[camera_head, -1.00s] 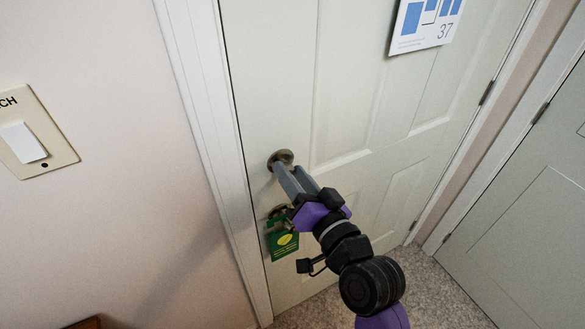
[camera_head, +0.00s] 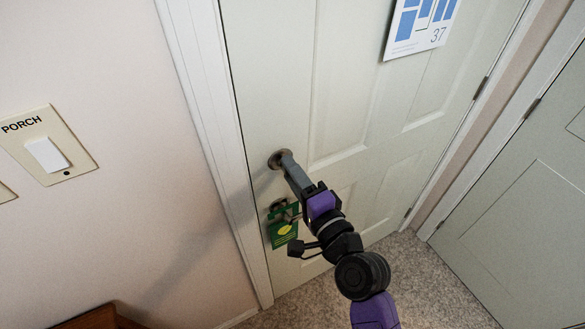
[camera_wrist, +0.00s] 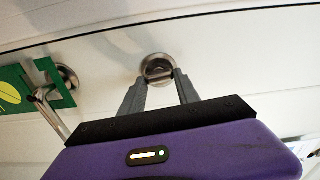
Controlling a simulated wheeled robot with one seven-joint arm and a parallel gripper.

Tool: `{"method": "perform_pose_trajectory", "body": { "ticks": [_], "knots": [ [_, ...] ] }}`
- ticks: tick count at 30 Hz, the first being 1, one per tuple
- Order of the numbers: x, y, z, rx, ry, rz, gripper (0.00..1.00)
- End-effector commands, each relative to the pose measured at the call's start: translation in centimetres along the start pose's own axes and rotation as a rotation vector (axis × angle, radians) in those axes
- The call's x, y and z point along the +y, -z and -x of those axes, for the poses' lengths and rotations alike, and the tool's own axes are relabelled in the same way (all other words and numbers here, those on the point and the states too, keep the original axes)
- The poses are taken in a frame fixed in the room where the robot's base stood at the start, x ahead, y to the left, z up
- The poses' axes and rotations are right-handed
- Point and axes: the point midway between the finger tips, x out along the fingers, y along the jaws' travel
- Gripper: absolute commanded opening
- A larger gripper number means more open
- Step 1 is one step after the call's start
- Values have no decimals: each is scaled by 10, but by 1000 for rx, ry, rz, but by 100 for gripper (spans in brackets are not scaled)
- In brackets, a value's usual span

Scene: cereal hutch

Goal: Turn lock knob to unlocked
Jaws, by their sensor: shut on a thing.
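The lock knob (camera_head: 280,158) is a round metal piece on the white door, above the door handle. In the wrist view the lock knob (camera_wrist: 157,66) shows a round plate with a thumb-turn between my fingertips. My gripper (camera_head: 286,164) reaches up to it with grey fingers and purple body. In the wrist view my gripper (camera_wrist: 159,78) has one finger on each side of the thumb-turn and is shut on it. The fingers hide part of the knob in the head view.
A metal lever handle (camera_wrist: 45,105) with a green hang tag (camera_head: 282,227) sits just below the lock. A PORCH light switch (camera_head: 47,155) is on the left wall. A calendar sheet (camera_head: 421,26) hangs on the door. A wooden piece (camera_head: 95,318) stands at bottom left.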

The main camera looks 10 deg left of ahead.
Motion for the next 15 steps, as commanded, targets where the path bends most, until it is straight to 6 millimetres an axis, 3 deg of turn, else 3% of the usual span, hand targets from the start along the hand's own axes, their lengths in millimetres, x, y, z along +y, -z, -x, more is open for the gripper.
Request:
{"method": "perform_pose_trajectory", "body": {
  "ticks": [15],
  "knots": [
    [1, 1, 0, 2, -1, -106, 0]
  ]
}}
